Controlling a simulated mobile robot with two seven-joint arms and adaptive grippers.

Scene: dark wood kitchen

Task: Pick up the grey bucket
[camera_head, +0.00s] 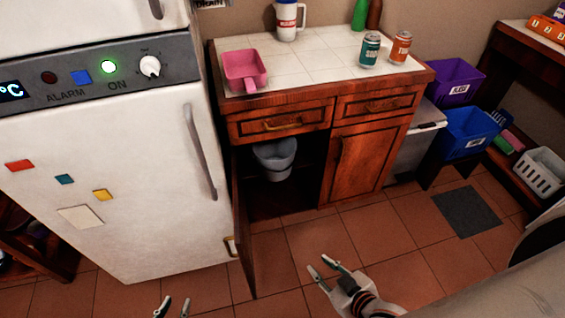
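The grey bucket (275,158) stands upright inside the lower left compartment of the wooden cabinet. The compartment's door (242,225) is swung open toward me, seen nearly edge-on. My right gripper (322,268) is open and empty, in front of the cabinet and below the bucket in the picture. My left gripper (172,306) shows only its fingertips at the bottom edge, in front of the fridge. Its fingers are apart with nothing between them.
The white fridge (140,190) stands directly left of the cabinet. The cabinet's right door (362,160) is shut. A pink pan (244,70) and cans sit on the tiled counter. Purple (455,80) and blue (468,132) bins stand at the right. The tiled floor ahead is clear.

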